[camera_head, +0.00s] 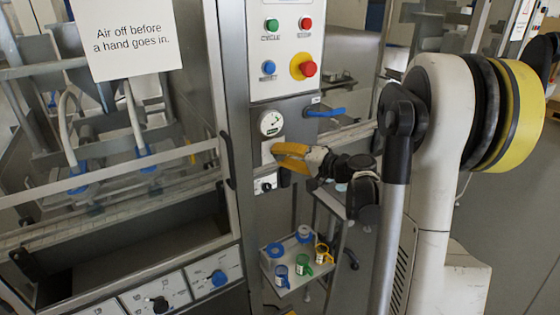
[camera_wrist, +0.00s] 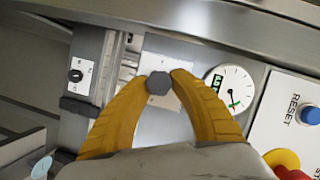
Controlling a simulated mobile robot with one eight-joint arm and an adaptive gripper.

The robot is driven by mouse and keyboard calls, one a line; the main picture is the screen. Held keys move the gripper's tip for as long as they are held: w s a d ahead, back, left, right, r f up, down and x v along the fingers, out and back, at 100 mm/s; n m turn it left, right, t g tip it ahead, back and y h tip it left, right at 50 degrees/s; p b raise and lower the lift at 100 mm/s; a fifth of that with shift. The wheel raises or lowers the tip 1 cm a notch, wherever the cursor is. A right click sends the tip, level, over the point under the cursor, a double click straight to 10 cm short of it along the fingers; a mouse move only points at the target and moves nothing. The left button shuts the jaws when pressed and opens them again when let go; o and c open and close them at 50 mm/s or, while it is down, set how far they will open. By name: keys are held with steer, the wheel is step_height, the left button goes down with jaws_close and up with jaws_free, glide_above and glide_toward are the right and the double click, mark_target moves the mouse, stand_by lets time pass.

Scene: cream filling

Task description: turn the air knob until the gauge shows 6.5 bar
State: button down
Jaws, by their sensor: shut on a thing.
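The air knob (camera_wrist: 158,83) is a small dark grey knob on a pale plate in the wrist view. My gripper (camera_wrist: 160,76) has its two yellow-orange fingers shut on it from both sides. In the head view my gripper (camera_head: 276,151) reaches in from the right, just below the gauge, and its fingers hide the knob. The round white gauge (camera_wrist: 231,88) sits beside the knob and is unobstructed. It shows a green mark and a dark needle near it, but the figures are too small to read. The gauge (camera_head: 270,123) also shows in the head view.
A blue lever (camera_head: 325,113) sticks out right of the gauge. Above is a button panel with a red mushroom button (camera_head: 307,68). A small dial (camera_head: 265,184) sits below my fingers. A low shelf (camera_head: 290,288) holds several coloured-lidded containers. A sign (camera_head: 125,40) hangs upper left.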

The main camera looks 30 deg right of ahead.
steer(key=m+t+b, duration=0.1)
steer(key=m+b, duration=0.1)
steer(key=m, duration=0.1)
steer(key=shift+f+y+b, duration=0.2)
steer(key=shift+y+b, duration=0.15)
steer(key=shift+y, duration=0.05)
steer(key=shift+m+t+b, duration=0.4)
steer(key=shift+m+b, duration=0.1)
steer(key=shift+m, duration=0.6)
steer(key=shift+r, duration=0.1)
steer(key=c, duration=1.1)
jaws_free()
steer(key=v, duration=1.2)
